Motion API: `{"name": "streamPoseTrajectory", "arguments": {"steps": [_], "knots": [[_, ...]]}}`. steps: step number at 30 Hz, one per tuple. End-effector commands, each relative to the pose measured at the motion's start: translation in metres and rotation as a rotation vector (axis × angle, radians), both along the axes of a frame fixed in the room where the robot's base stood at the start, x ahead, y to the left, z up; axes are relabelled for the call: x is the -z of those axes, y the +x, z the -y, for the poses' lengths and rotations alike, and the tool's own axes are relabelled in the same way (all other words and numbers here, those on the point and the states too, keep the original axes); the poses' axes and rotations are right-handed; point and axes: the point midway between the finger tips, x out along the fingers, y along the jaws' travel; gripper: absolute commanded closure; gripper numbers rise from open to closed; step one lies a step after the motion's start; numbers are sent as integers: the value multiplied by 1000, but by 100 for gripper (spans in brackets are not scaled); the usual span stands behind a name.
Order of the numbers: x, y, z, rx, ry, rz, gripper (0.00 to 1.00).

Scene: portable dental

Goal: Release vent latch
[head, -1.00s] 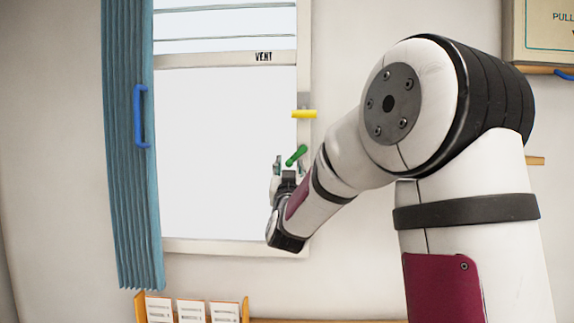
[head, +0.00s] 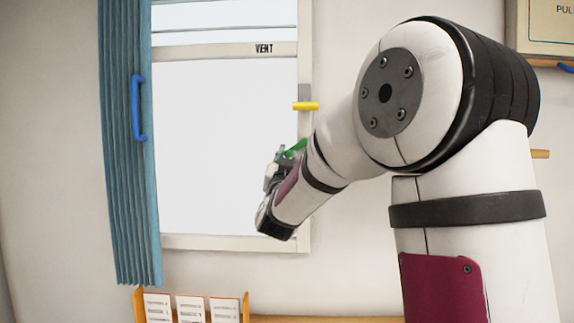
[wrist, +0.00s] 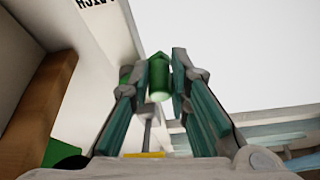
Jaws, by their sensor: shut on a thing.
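A green handle (head: 295,148) sits at the right side of the vent window frame (head: 304,180), below a yellow tab (head: 306,106). My gripper (head: 279,157) is at the handle, and my arm partly covers both in the head view. In the wrist view the green handle (wrist: 159,77) lies between the two fingertips of my gripper (wrist: 163,65), which are shut on it. The handle's mount is mostly hidden.
A teal curtain (head: 128,180) with a blue pull handle (head: 138,108) hangs left of the window. A wooden rack (head: 138,303) with white cards stands below. A sign box (head: 545,30) is on the wall at upper right. The area before the pane is open.

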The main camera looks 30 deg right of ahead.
Motion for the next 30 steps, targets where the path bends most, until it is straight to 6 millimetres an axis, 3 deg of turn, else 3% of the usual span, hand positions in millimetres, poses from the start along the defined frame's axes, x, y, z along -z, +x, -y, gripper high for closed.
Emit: {"name": "streamPoseTrajectory", "arguments": {"steps": [14,15,17,30], "knots": [[-8,1,-1,3,93,71,100],[-9,1,-1,2,92,71,78],[-9,1,-1,2,92,72,65],[-4,-4,-8,-1,92,67,63]]}}
